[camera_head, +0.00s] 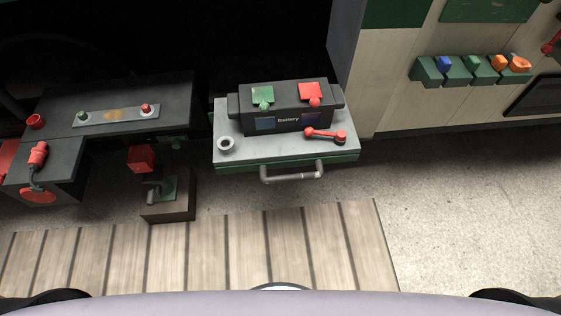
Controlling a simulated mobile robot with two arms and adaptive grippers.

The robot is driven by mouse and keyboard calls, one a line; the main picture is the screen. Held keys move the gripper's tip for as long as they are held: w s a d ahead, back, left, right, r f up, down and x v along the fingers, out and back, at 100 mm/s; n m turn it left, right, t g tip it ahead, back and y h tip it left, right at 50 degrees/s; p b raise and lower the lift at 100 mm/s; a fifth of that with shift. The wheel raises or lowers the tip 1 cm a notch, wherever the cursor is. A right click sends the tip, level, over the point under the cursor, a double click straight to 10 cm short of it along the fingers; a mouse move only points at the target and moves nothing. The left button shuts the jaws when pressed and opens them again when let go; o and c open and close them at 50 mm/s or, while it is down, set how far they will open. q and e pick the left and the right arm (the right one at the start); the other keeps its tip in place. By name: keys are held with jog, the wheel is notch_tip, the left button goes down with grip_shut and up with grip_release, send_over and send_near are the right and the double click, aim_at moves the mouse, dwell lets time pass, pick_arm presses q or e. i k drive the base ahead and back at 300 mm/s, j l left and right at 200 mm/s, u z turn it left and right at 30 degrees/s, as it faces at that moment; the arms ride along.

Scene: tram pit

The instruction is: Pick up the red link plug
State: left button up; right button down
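A red plug-shaped piece (38,155) with a dark cable end lies on the lower dark block at the far left; it looks like the red link plug, though it is small in this view. A red disc (38,196) is on the front of that block, below the plug. Neither of my grippers is in view, and nothing is seen touching the plug.
A dark bench (165,97) with a light terminal plate (115,116) and a red cup (36,121) stands behind. A handled drawer (220,159) carries a battery (290,110) and a red lever (325,135). A red block (141,158) stands between. Slatted boards (200,250) cover the front floor.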

aim_at(36, 160)
jog(key=u, duration=1.8)
